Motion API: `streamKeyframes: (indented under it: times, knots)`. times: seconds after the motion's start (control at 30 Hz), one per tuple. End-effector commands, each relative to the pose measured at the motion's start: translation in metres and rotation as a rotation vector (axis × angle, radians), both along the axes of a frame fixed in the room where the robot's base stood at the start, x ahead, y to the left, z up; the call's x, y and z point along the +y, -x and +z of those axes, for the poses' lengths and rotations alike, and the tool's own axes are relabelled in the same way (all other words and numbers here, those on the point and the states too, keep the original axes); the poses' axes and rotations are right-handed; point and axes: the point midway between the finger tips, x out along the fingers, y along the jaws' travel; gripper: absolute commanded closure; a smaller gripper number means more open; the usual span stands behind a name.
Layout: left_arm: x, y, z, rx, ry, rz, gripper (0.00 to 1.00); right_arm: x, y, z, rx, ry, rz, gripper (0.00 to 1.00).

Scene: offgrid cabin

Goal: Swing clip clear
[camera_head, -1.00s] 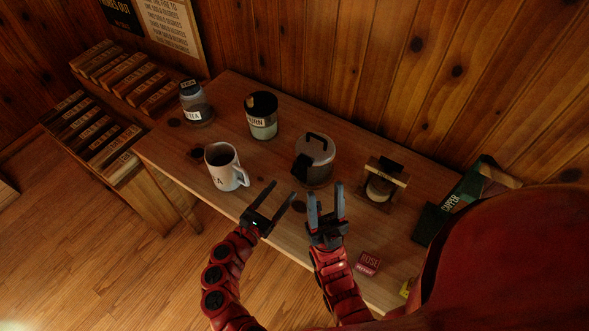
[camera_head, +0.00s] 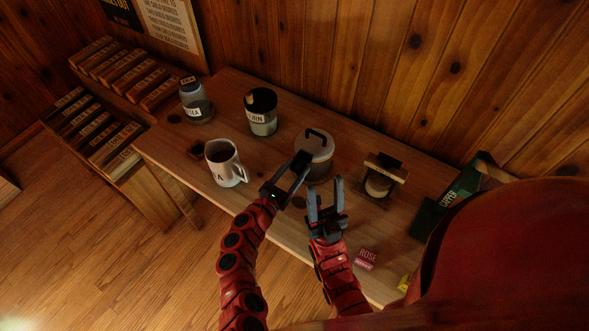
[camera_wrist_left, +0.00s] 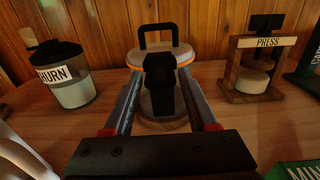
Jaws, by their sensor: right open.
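The lidded jar (camera_head: 319,147) stands at the middle of the bench, with a black loop handle on its pale lid. It also shows in the left wrist view (camera_wrist_left: 177,52). Its black clip (camera_wrist_left: 160,85) hangs down the side facing my left gripper. My left gripper (camera_head: 297,173) is open, with its fingers reaching toward the jar's front. In the left wrist view the fingers lie to either side of the clip; I cannot tell if they touch it. My right gripper (camera_head: 325,186) is open and empty, beside the left one, at the bench's front.
A wooden press (camera_head: 381,181) and green box (camera_head: 462,192) stand right. A red rose box (camera_head: 366,259) lies near the front edge.

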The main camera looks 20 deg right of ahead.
Motion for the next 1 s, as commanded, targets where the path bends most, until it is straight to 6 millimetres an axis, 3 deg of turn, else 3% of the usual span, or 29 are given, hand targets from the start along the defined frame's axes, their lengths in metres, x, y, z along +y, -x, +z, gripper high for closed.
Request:
streamKeyframes:
  times: [0.03,0.3,1.0]
  knots:
    - [0.0001,0.0000,0.0000,0.000,0.000,0.000,0.53,0.0000,0.0000,0.0000,0.000,0.000,0.000,0.50]
    - [0.0002,0.0000,0.0000,0.000,0.000,0.000,1.00,0.0000,0.0000,0.0000,0.000,0.000,0.000,0.50]
    - [0.0004,-0.0001,0.0001,0.000,0.000,0.000,1.00,0.0000,0.0000,0.0000,0.000,0.000,0.000,0.50]
